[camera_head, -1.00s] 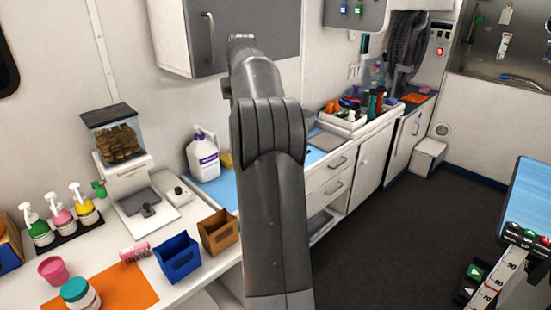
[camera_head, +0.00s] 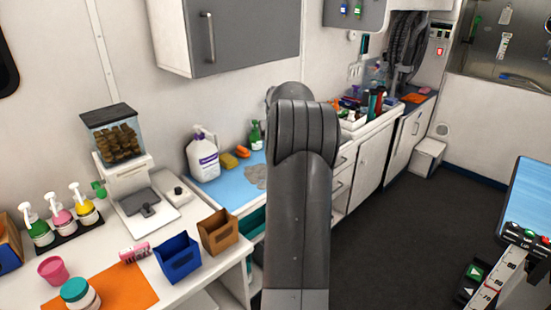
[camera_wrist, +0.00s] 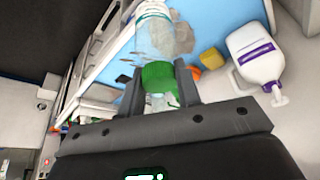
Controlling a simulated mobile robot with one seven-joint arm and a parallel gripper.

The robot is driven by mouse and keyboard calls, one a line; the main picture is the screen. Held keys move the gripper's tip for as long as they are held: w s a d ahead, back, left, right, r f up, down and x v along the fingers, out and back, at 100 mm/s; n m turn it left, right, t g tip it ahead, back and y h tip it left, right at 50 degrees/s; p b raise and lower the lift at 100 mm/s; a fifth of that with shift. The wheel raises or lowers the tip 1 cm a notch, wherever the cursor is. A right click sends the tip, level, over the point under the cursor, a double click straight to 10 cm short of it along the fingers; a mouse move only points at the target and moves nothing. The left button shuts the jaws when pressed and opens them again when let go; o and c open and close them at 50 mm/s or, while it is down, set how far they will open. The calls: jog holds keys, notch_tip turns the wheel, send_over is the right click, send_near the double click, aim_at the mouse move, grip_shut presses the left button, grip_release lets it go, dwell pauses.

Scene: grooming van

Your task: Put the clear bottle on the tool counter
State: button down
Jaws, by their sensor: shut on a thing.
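In the wrist view, a clear bottle (camera_wrist: 154,38) with a green cap (camera_wrist: 157,76) sits between the fingers of my gripper (camera_wrist: 160,88). The fingers are shut on it around its cap end, and its body extends away over a blue mat. I cannot tell whether its far end touches anything. In the head view my arm hides the gripper and the held bottle. A counter (camera_head: 381,128) bearing a white tray of tools (camera_head: 350,122) runs along the wall behind my arm; part of it is hidden.
The blue mat (camera_head: 215,190) holds a white jug (camera_head: 203,157), a yellow sponge (camera_head: 228,161), a grey cloth (camera_head: 256,177) and a green bottle (camera_head: 256,136). Blue (camera_head: 177,257) and brown (camera_head: 219,232) bins stand at the near counter's edge. A cabinet (camera_head: 230,40) hangs above.

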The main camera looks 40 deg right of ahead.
jog(key=f, duration=0.3)
jog(key=w+f, duration=0.1)
jog(key=shift+a+f, duration=0.2)
jog(key=shift+a, duration=0.05)
jog(key=w+a+f, duration=0.4)
jog(key=w+f, duration=0.5)
jog(key=f, duration=0.1)
jog(key=shift+w+a+f, duration=0.2)
jog(key=shift+w+a, duration=0.1)
jog(key=shift+a, duration=0.05)
jog(key=c, duration=1)
grip_release()
jog(key=shift+c, duration=0.2)
